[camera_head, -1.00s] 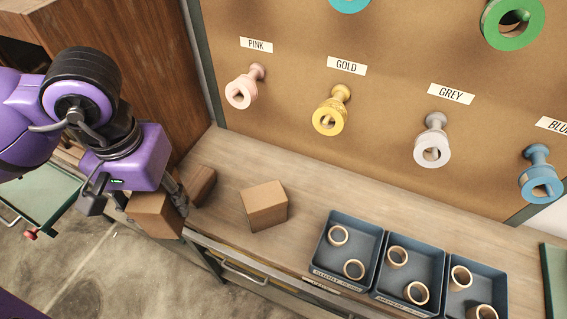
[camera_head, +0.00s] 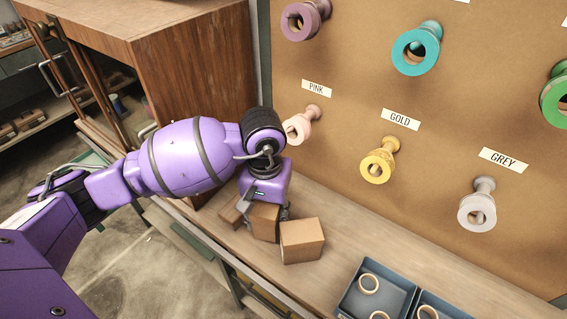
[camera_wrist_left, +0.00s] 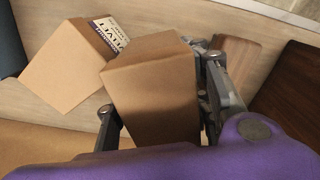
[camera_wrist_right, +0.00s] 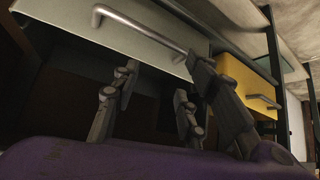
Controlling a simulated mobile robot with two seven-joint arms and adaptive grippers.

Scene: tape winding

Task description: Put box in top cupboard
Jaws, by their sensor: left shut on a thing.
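My left gripper (camera_head: 262,212) is shut on a brown cardboard box (camera_head: 264,223) at the left end of the workbench. The held box also shows in the left wrist view (camera_wrist_left: 152,95) between the fingers. Whether it rests on the bench or hangs just above it I cannot tell. A second cardboard box (camera_head: 302,242) stands close to its right; in the left wrist view this box (camera_wrist_left: 65,65) carries a printed label. The wooden cupboard (camera_head: 195,65) stands behind my left arm. My right gripper (camera_wrist_right: 165,78) is open and empty, in front of drawers.
A small wooden block (camera_head: 232,211) lies left of the held box. Blue trays (camera_head: 350,300) with tape rings stand to the right. A pegboard (camera_head: 345,140) with coloured spools rises behind the bench. A drawer with a handle (camera_wrist_right: 140,30) is near my right gripper.

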